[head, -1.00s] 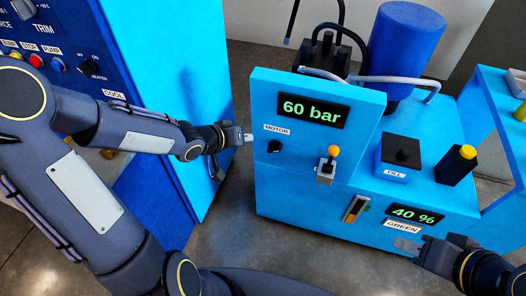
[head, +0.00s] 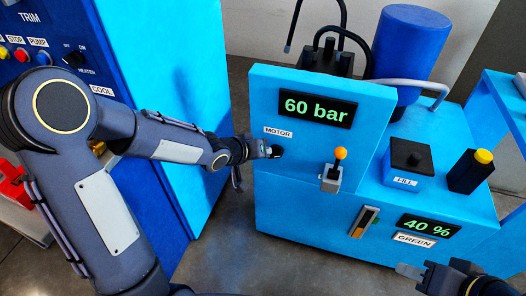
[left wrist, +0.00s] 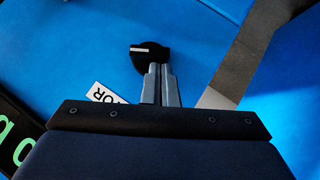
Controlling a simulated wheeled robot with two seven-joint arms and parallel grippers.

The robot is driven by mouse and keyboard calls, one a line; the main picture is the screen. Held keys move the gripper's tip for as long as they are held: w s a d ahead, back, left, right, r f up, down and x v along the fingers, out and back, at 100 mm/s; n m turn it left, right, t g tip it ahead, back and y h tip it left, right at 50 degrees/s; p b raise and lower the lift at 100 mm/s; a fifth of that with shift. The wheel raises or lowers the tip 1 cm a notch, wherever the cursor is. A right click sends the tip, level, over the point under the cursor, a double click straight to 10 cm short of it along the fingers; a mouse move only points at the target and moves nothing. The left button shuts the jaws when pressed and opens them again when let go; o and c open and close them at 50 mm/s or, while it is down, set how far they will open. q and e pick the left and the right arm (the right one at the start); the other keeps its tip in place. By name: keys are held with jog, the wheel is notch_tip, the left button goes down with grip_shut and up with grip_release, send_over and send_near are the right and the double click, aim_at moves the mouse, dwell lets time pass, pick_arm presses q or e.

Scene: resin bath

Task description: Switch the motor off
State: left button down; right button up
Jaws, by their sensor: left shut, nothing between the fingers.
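The motor switch is a black round knob (head: 278,151) under the MOTOR label (head: 278,132) on the blue front panel. The knob (left wrist: 151,60) also shows in the left wrist view, with a white mark on it. My left gripper (head: 269,151) is shut and empty, with its tips at the knob. In the left wrist view the closed fingertips (left wrist: 160,70) overlap the knob's lower edge; whether they touch it I cannot tell. My right gripper (head: 410,270) is low at the right, away from the knob; its jaw opening is unclear.
The display (head: 316,108) above the knob reads 60 bar. An orange-tipped lever (head: 340,155) stands right of the knob. A FILL box (head: 408,162) and a yellow-capped black block (head: 472,170) sit further right. A blue cabinet (head: 200,80) stands left, with a floor gap between.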

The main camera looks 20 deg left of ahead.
pick_arm(q)
jog(key=f+n+h+p, duration=0.1)
jog(key=h+p, duration=0.1)
jog(key=f+n+t+h+p, duration=0.1)
jog(key=h+p, duration=0.1)
jog(key=p, duration=0.1)
jog(key=a+f+n+h+p, duration=0.1)
jog(key=h+p, duration=0.1)
jog(key=shift+f+n+t+p, duration=0.3)
jog(key=shift+n+p, duration=0.1)
dwell(0.9)
jog(key=p+v, duration=0.1)
jog(key=v, duration=0.6)
jog(key=shift+s+a, duration=0.25)
jog(key=shift+s, duration=0.05)
